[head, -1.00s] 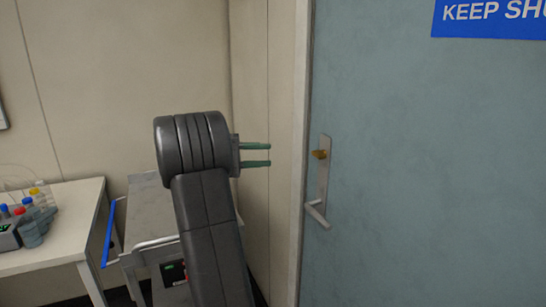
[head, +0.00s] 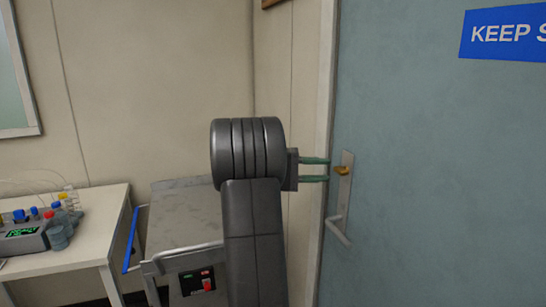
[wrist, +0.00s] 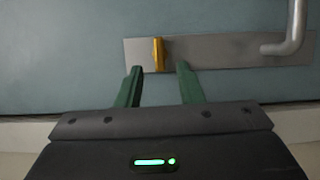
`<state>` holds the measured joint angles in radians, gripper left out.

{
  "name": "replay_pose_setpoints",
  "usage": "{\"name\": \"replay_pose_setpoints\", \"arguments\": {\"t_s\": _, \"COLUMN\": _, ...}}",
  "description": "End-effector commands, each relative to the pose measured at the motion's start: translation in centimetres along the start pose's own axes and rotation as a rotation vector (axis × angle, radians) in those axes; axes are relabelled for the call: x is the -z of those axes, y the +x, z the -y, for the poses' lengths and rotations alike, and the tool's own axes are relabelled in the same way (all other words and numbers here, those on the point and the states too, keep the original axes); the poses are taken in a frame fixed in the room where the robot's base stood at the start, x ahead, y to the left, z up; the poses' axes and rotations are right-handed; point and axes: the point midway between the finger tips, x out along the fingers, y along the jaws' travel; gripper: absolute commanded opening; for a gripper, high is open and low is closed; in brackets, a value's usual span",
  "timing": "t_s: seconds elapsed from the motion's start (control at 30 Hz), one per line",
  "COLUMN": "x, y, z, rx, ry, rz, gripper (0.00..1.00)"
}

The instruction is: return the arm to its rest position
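My gripper (head: 315,170) is raised on my dark grey arm and points right, toward the blue-grey door (head: 430,200). Its two green fingers are parallel with a gap between them and nothing held; they also show in the wrist view (wrist: 160,85). In the wrist view the brass thumb-turn (wrist: 158,54) on the metal door plate (wrist: 220,52) lies just beyond the fingertips, nearer the left finger. I cannot tell whether the fingers touch the plate. The lever handle (head: 338,231) sits below the thumb-turn.
A grey cart (head: 185,215) with a blue handle (head: 131,240) stands left of and behind my arm. A white table (head: 90,235) at the far left holds a shaker with several coloured-cap bottles (head: 60,230). A blue sign (head: 505,35) is on the door.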

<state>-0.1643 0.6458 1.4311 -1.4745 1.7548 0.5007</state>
Motion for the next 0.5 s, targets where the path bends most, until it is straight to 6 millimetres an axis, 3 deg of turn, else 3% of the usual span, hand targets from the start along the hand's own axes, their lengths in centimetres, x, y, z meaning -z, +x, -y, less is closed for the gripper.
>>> {"name": "replay_pose_setpoints", "arguments": {"t_s": 0.2, "x": -0.1, "y": 3.2, "z": -0.1, "rx": 0.000, "ry": 0.000, "rz": 0.002, "gripper": 0.34}}
{"name": "replay_pose_setpoints", "arguments": {"t_s": 0.5, "x": 0.0, "y": 3.9, "z": 0.0, "rx": 0.008, "ry": 0.018, "rz": 0.000, "gripper": 0.34}}
